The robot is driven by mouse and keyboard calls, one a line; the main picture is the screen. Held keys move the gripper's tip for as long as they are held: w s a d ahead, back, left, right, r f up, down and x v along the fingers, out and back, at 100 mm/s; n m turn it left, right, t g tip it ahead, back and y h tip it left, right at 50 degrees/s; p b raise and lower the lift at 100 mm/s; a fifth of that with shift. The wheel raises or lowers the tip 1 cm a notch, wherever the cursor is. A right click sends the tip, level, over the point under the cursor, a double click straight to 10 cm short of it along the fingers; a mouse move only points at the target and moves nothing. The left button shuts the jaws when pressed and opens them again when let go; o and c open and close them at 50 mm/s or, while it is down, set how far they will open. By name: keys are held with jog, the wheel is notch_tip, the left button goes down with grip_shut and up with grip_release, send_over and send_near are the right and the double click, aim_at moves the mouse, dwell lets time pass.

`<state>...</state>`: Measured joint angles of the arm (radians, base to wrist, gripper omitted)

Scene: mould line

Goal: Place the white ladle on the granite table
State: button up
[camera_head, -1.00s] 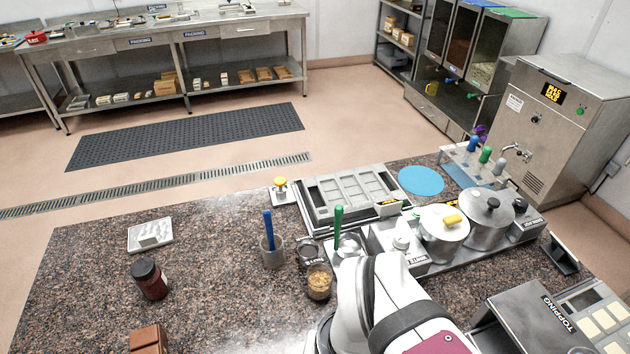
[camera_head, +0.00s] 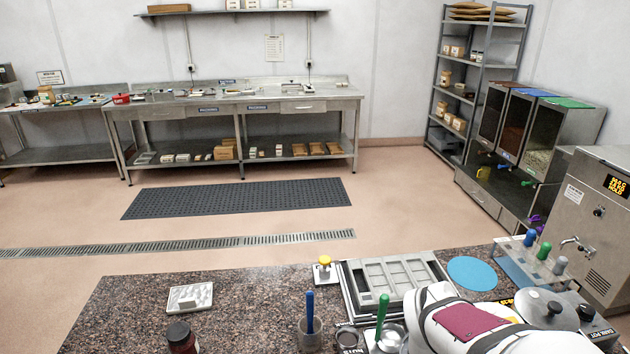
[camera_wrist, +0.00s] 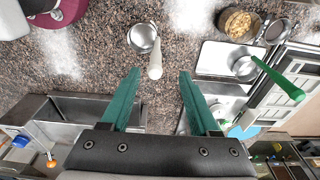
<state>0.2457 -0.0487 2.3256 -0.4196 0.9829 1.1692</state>
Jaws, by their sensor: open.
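The white ladle (camera_wrist: 144,38), a metal bowl with a white handle, is in the wrist view. Its bowl appears to rest on the speckled granite table (camera_wrist: 105,52), and its handle points up toward my gripper. My gripper (camera_wrist: 159,73) has two green fingers, open and apart. The handle end shows between the fingertips with a gap on both sides. In the head view the granite table (camera_head: 245,305) fills the lower part. My arm hides the white ladle and my gripper there.
A green-handled ladle (camera_wrist: 245,68) and a jar of nuts (camera_wrist: 240,23) stand right of the white ladle. A blue-handled tool stands in a grey cup (camera_head: 310,333). A mould tray (camera_head: 390,282), blue mat (camera_head: 472,273) and lidded pot (camera_head: 540,307) are nearby. Granite at left is mostly clear.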

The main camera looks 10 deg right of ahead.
jog(key=f, duration=0.3)
jog(key=d+f, duration=0.1)
jog(key=shift+s+f, duration=0.35)
jog(key=shift+s, duration=0.05)
jog(key=shift+f, duration=0.45)
jog(key=shift+w, duration=0.1)
grip_shut()
dwell(0.4)
